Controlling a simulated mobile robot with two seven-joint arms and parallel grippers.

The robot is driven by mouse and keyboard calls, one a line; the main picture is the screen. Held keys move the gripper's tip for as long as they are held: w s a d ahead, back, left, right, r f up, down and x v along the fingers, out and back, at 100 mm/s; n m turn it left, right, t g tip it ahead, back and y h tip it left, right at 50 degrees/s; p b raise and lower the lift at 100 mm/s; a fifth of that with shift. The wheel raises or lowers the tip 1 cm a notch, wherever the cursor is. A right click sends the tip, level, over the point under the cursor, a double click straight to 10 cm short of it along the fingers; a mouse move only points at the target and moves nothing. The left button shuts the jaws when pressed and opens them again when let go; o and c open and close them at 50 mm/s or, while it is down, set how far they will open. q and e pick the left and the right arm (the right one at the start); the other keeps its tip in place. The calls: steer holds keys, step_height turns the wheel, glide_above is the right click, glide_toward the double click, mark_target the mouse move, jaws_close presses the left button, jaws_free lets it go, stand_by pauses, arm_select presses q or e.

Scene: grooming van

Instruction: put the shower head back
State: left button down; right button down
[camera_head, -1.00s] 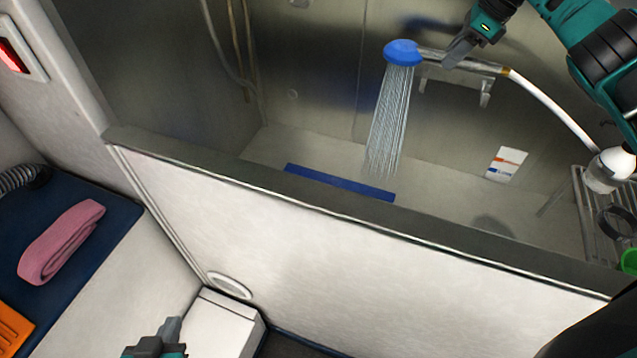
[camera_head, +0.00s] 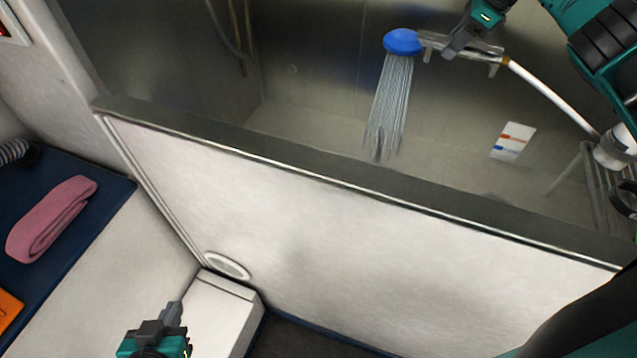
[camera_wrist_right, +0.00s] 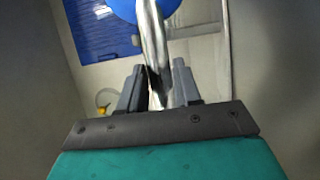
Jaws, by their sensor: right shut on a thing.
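The shower head (camera_head: 402,41) has a blue round face and a metal handle, with water spraying down from it into the tub. My right gripper (camera_head: 452,50) is shut on its handle. In the right wrist view the metal handle (camera_wrist_right: 153,45) runs between the two fingers of the right gripper (camera_wrist_right: 160,88), and part of the blue head shows at the top. A white hose (camera_head: 550,95) leads from the handle toward the right. A metal holder or bar on the back wall is mostly hidden behind the handle. My left gripper (camera_head: 170,318) is low at the left, away from the tub.
The tub's front wall (camera_head: 330,215) with its grey rim crosses the view. A wire rack (camera_head: 600,190) is at the right. A label (camera_head: 513,141) is on the back wall. A pink towel (camera_head: 52,218) lies on a dark blue mat. A white box (camera_head: 222,312) stands below.

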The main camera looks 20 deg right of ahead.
steer(key=shift+f, duration=0.1)
steer(key=c, duration=0.7)
jaws_free()
steer(key=p+v, duration=0.1)
steer(key=v, duration=1.2)
steer(key=shift+s+a+f, duration=0.1)
